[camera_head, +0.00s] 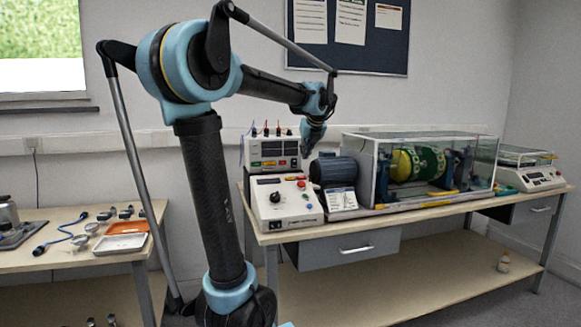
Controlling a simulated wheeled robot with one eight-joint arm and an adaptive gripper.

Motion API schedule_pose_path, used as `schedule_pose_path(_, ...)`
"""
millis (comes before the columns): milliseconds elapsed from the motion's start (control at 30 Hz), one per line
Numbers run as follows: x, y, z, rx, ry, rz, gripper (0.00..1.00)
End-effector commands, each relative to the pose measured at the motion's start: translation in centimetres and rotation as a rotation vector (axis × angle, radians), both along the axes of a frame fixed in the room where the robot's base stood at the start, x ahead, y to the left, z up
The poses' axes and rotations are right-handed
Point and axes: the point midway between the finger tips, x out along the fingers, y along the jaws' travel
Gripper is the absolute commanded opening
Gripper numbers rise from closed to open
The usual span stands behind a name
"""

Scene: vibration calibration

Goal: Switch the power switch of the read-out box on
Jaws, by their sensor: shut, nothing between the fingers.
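A white box with dark displays (268,153) and several coloured leads on top stands at the back left of the bench; it looks like the read-out box. Small red and dark controls show low on its front. Its power switch is too small to make out for sure. My gripper (306,153) is shut and empty, pointing down in front of the box's right end in the picture. The gripper hides part of that end. I cannot tell whether it touches the box.
A control box with a black knob and coloured buttons (286,204) stands in front. A dark motor (334,170) and a clear enclosure with a green and yellow drum (417,163) are to the right. A white instrument (540,178) stands farther right. A side table (60,255) is at left.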

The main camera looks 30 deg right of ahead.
Motion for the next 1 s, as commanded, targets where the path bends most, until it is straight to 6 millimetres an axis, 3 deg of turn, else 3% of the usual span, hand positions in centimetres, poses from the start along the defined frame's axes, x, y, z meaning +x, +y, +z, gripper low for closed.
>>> schedule_pose_path(433,0.1,-0.8,-0.8,0.001,0.001,-0.009,0.00)
schedule_pose_path(1000,5.8,-2.2,-8.2,0.001,0.001,-0.009,0.00)
